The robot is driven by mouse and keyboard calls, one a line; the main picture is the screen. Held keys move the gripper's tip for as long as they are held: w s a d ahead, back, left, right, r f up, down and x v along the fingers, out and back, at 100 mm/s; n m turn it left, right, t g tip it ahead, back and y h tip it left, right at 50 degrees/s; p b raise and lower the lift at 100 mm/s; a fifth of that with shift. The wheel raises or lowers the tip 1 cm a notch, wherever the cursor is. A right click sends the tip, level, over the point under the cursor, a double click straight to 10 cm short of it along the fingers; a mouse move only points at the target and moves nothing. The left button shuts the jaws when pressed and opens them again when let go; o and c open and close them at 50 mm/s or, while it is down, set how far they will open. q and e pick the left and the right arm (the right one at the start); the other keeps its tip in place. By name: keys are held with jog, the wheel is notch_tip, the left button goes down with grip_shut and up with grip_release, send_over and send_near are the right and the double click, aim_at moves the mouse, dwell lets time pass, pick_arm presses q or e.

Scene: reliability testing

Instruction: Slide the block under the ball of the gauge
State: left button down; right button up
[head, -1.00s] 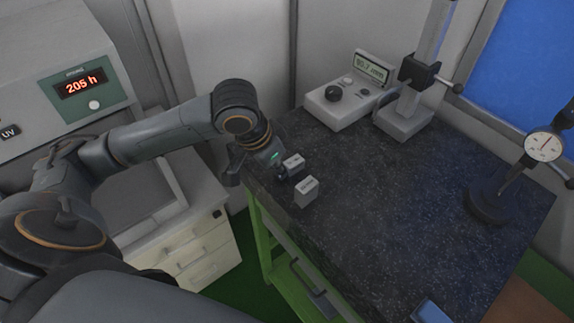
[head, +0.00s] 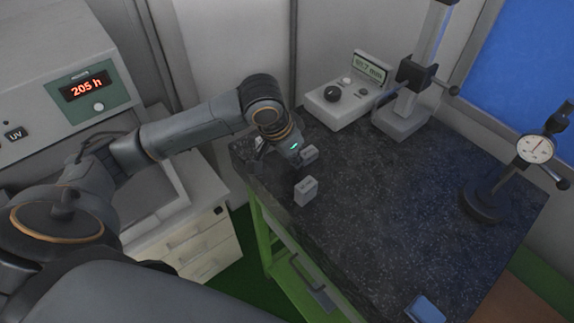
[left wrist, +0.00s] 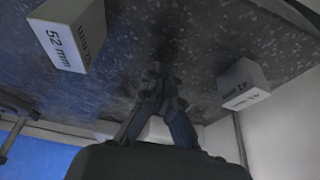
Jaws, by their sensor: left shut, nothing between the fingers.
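Two small grey blocks stand on the dark granite table: a near block (head: 306,191) and a far block (head: 309,154), partly hidden by my left gripper. My left gripper (head: 301,172) is low over the table, between them; its fingertips are hard to make out there. In the left wrist view the shut, empty fingers (left wrist: 155,78) lie between a block marked 52 mm (left wrist: 68,35) and one marked 41 mm (left wrist: 243,84). The height gauge (head: 412,90) stands at the back, its column on a pale base; I cannot make out the ball. My right gripper is out of view.
A readout box (head: 343,100) stands left of the gauge. A dial indicator stand (head: 487,200) is at the right, and a blue object (head: 428,309) lies at the front edge. The granite table (head: 390,215) is clear in the middle. A white cabinet (head: 195,240) stands left.

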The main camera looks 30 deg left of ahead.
pick_arm(q)
jog(key=shift+w+d+p, duration=0.2)
jog(key=shift+w, duration=0.3)
jog(key=shift+w+d+p, duration=0.15)
jog(key=shift+w+d, duration=0.05)
jog(key=shift+w, duration=0.3)
jog(key=shift+p+v, duration=0.85)
jog(key=shift+v, duration=0.35)
jog(key=shift+s+a+r, duration=0.2)
jog(key=shift+s+r, duration=0.4)
jog(key=shift+r, duration=0.3)
jog(key=shift+w, duration=0.1)
